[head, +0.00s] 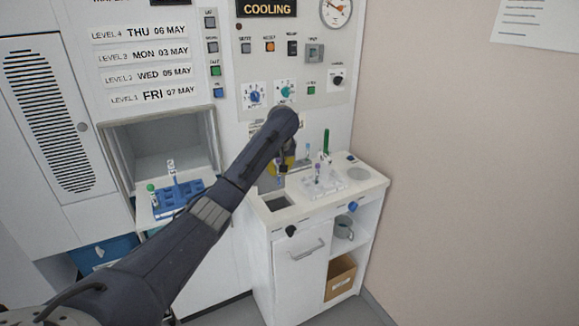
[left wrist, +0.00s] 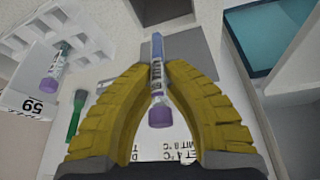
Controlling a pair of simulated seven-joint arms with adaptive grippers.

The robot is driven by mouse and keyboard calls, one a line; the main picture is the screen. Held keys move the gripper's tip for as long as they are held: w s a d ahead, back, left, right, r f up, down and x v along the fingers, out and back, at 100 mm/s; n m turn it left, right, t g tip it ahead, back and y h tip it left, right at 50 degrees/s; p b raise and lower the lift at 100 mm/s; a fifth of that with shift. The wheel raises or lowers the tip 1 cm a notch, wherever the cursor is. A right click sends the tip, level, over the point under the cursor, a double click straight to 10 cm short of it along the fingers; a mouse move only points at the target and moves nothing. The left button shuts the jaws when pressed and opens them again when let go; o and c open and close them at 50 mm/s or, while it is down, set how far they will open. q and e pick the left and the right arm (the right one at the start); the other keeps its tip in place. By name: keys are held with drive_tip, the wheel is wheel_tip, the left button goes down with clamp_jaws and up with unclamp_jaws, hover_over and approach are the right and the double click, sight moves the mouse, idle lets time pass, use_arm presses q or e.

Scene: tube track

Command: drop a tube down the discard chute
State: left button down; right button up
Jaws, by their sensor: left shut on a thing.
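My left gripper (head: 287,162) is over the left part of the white counter, near the chute opening. In the left wrist view its yellow fingers (left wrist: 160,92) are shut on a tube (left wrist: 157,72) with a purple cap (left wrist: 160,115). The cap is on the near side of the fingers and the bluish far end points away. The discard chute (head: 277,204) looks like a dark rectangular opening in the counter top. A dark rectangle (left wrist: 163,10) past the tube's far end looks like the same opening. I cannot tell whether the tube is right over it. My right gripper is not in view.
A clear rack (head: 323,184) with tubes stands right of the gripper; a purple-capped tube (left wrist: 54,72) and a green item (left wrist: 75,115) show there. A blue rack (head: 178,197) sits in the open bay at left. The control panel wall is close behind.

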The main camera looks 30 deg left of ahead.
use_arm(q)
drive_tip(key=shift+s+f, duration=0.4)
drive_tip(key=shift+f, duration=0.4)
drive_tip(key=shift+f, duration=3.9)
drive_tip(key=c, duration=1.4)
unclamp_jaws()
drive_tip(key=shift+r, duration=0.1)
drive_tip(key=v, duration=1.1)
drive_tip(key=shift+s+r, duration=0.1)
drive_tip(key=shift+r, duration=0.25)
